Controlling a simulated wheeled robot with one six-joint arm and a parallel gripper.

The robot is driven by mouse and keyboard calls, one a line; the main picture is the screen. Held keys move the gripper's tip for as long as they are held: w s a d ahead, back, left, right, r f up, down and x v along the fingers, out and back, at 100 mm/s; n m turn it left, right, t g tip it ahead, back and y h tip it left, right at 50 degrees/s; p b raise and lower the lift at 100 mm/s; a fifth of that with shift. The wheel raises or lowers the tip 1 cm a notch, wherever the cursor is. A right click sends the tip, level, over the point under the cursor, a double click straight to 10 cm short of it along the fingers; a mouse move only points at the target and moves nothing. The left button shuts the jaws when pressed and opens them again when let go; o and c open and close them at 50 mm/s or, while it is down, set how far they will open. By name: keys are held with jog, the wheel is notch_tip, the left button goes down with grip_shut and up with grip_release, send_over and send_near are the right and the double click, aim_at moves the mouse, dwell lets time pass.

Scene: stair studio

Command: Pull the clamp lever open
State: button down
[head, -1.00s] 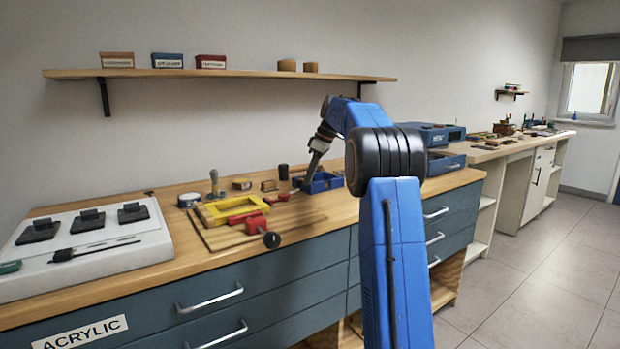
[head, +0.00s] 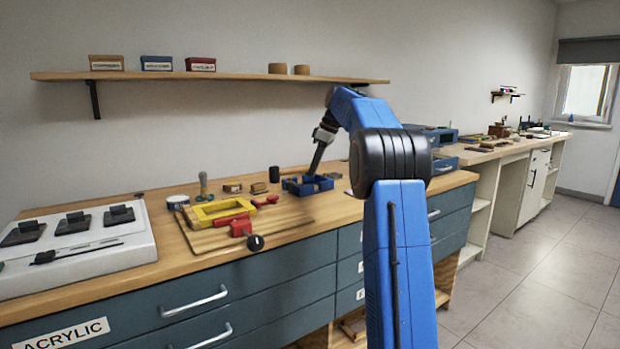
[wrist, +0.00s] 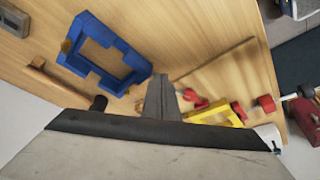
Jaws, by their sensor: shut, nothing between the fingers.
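The clamp has a yellow frame (head: 222,211) with red parts and lies on a wooden board on the bench. A red lever-like piece (head: 266,200) sticks out at its right end; I take it for the clamp lever. The wrist view shows a red piece (wrist: 195,101) beside the yellow frame (wrist: 228,115). My gripper (head: 311,174) points down over the blue frame-shaped holder (head: 292,187), to the right of the lever and apart from it. In the wrist view my gripper (wrist: 160,90) is shut and empty, close in the picture to the red piece.
A red block (head: 240,228) with a black knob (head: 255,242) lies at the board's front. A white panel (head: 110,250) fills the bench's left end. A shelf (head: 220,77) hangs above.

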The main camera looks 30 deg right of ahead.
jog(key=v, duration=0.5)
jog(key=shift+d+r, duration=0.15)
jog(key=shift+r, duration=0.1)
jog(key=shift+s, duration=0.1)
jog(key=s+a+f+m+h, duration=0.1)
jog(key=s+a+f+m, duration=0.1)
jog(key=s+a, duration=0.9)
jog(key=s+a+f+m+h, duration=0.1)
jog(key=s+a+f+m, duration=0.2)
jog(key=s+a, duration=0.7)
jog(key=s+a+f+m+t, duration=0.1)
jog(key=s+a+f, duration=0.3)
jog(key=s+f, duration=0.7)
jog(key=s+a+f+m, duration=0.2)
jog(key=s+a+f, duration=0.2)
jog(key=s+f, duration=0.7)
jog(key=s, duration=0.4)
jog(key=shift+s+f+m+t+h, duration=0.2)
jog(key=shift+f+m+t+h, duration=0.1)
jog(key=shift+t+h, duration=0.1)
